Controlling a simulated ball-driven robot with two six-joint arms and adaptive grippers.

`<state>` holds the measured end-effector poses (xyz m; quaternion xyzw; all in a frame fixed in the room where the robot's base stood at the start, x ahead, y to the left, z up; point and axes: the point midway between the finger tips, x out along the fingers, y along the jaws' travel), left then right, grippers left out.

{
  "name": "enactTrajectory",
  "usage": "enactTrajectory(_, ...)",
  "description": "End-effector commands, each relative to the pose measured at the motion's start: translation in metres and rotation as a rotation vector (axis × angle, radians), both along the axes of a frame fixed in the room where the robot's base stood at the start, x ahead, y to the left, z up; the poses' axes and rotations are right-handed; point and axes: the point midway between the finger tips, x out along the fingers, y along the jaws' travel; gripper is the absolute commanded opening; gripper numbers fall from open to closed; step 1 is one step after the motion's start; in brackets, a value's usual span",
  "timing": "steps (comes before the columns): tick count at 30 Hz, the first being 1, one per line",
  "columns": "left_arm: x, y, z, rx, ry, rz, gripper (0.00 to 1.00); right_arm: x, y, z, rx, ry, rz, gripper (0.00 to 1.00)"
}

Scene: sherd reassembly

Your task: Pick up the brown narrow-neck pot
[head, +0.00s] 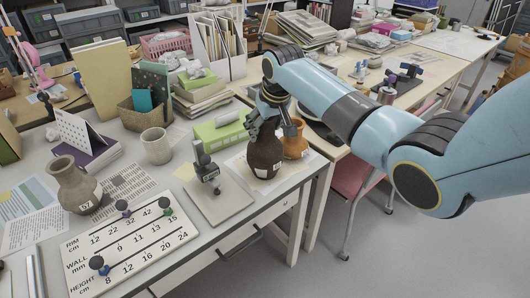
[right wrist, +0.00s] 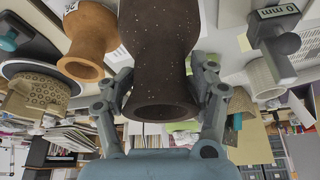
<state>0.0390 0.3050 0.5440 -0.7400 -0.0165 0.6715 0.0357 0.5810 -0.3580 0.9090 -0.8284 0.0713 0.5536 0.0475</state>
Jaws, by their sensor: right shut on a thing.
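The dark brown narrow-neck pot (head: 265,157) stands upright near the right end of the white table, with a small white label low on its body. My right gripper (head: 274,124) comes down from above and is shut on its neck. In the right wrist view the same pot (right wrist: 160,50) fills the middle, its open mouth toward my palm, with a finger of my gripper (right wrist: 162,98) on each side. I cannot tell whether its base touches the sheet under it. My left gripper is not in view.
An orange pot (head: 296,141) stands close beside the brown one. A grey instrument on a stand (head: 206,172) is to its left, a green box (head: 221,131) behind. A grey-brown pot (head: 73,184) and a measuring board (head: 128,248) lie further left. The table's front edge is near.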

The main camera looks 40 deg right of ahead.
Motion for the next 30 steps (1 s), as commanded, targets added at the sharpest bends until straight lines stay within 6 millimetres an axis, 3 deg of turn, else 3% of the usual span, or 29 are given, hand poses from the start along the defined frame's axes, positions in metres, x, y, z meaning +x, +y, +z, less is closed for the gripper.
enactTrajectory(3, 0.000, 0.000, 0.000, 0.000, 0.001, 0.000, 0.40, 0.000, 0.000, 0.000, 0.000, 0.000, 0.000, 0.02)
enactTrajectory(14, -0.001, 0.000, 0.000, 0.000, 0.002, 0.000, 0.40, 0.001, 0.000, 0.005, -0.001, -0.005, 0.000, 0.02)
enactTrajectory(30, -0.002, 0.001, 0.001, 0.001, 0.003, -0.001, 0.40, -0.005, 0.002, 0.046, 0.000, -0.005, 0.000, 0.02)
